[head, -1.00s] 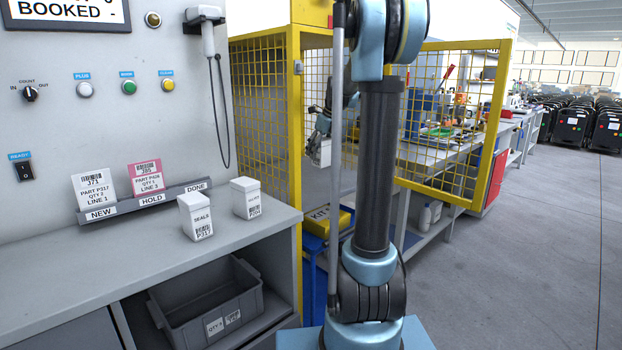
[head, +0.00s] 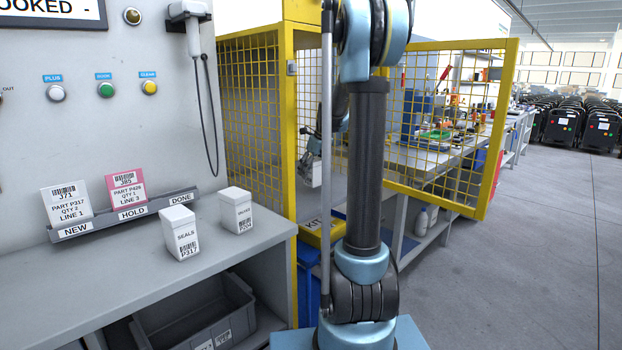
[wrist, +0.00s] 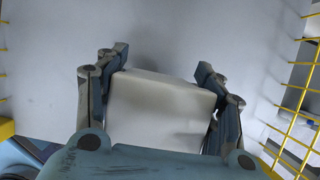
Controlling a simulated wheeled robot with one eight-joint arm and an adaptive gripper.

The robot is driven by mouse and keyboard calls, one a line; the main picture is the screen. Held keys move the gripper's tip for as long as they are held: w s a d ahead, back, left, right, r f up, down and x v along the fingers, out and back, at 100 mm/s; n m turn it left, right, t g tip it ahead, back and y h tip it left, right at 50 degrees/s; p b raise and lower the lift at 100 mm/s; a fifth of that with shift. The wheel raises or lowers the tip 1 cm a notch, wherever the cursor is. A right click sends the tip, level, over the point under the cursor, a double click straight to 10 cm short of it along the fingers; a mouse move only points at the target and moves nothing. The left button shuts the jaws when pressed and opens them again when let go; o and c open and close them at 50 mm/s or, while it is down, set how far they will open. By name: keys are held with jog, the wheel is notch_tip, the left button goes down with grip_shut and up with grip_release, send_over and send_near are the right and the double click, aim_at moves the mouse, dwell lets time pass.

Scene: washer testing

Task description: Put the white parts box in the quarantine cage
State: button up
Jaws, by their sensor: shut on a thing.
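The white box (wrist: 160,105) is held between the two fingers of my gripper (wrist: 163,65) in the wrist view, a little tilted; I see no label on it there. In the head view the box (head: 312,174) and my gripper (head: 313,148) show small, partly hidden behind my own arm. They appear at the opening of the yellow mesh cage (head: 287,150), above a yellow KIT box; how far inside they are I cannot tell. The cage's mesh door (head: 490,160) stands open to the right. A pale grey surface fills the background in the wrist view.
Two more white boxes, SEALS (head: 181,236) and a second one (head: 237,210), stand on the grey bench (head: 110,285) at left. A grey bin (head: 195,315) sits below. The KIT box (head: 312,236) is low by the cage. Open floor (head: 540,260) lies at right.

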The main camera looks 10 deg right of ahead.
jog(key=shift+f, duration=1.25)
jog(key=o, duration=1.2)
